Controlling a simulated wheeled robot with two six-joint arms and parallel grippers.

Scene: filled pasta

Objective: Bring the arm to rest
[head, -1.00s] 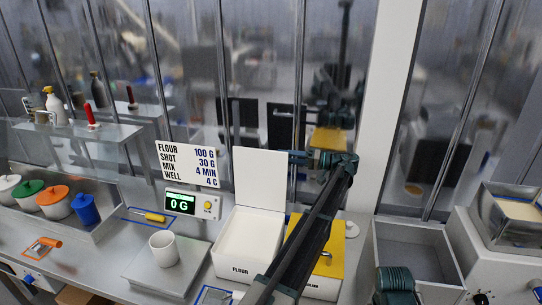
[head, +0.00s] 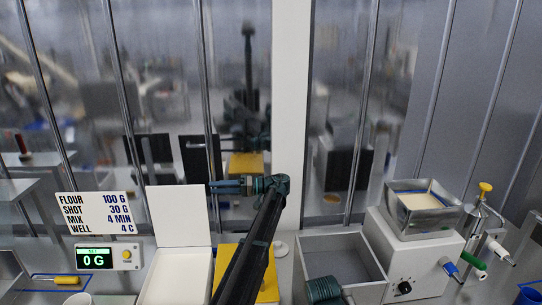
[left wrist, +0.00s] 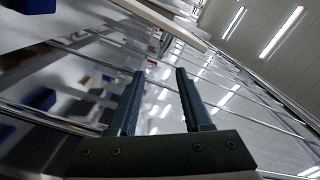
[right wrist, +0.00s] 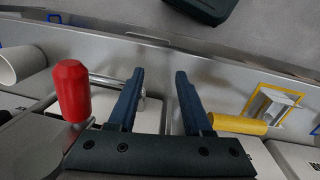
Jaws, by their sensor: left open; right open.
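My left arm (head: 248,240) rises from the bottom middle of the head view and bends left at its wrist. My left gripper (head: 212,187) is raised in front of the window, beside the upright white lid (head: 180,214). In the left wrist view its two fingers (left wrist: 160,74) stand apart with nothing between them. My right gripper (right wrist: 160,74) is open and empty in the right wrist view, over the bench front. A dark ribbed part of my right arm (head: 322,289) shows at the bottom of the head view; its gripper is hidden there.
A yellow-topped box (head: 232,256) is partly behind my left arm. An open grey bin (head: 375,284) and a machine with a hopper (head: 402,240) stand to the right. In the right wrist view, a red handle (right wrist: 72,92) and a yellow handle (right wrist: 237,124) flank the gripper.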

